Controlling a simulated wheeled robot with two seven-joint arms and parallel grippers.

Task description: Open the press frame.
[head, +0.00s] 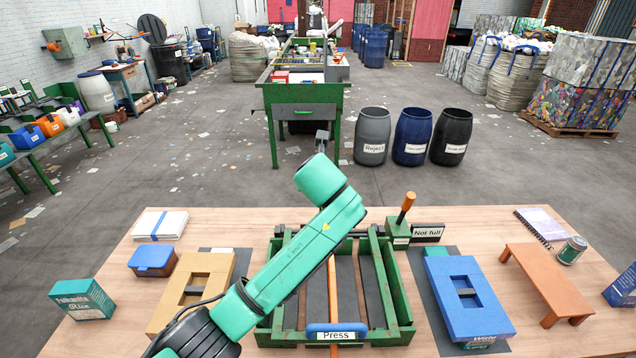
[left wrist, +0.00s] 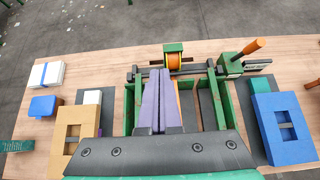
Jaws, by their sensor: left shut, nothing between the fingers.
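The green press frame (head: 402,300) stands mid-table with dark slats inside and an orange strip down its middle. A blue bar labelled "Press" (head: 336,331) is at its front. At its back right, a green block (head: 397,238) carries a lever with an orange handle (head: 407,203), tilted right, beside a "Not full" sign (head: 427,232). My left arm crosses the frame and hides its left and back middle in the head view. In the left wrist view my left gripper (left wrist: 160,76) is shut and empty, its purple fingers over the frame (left wrist: 221,105). My right gripper is out of view.
A tan slotted block (head: 165,318) is left of the frame; a blue slotted block (head: 495,312) is right. A small brown bench (head: 548,280), notebook (head: 541,224) and can (head: 572,250) are at right.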

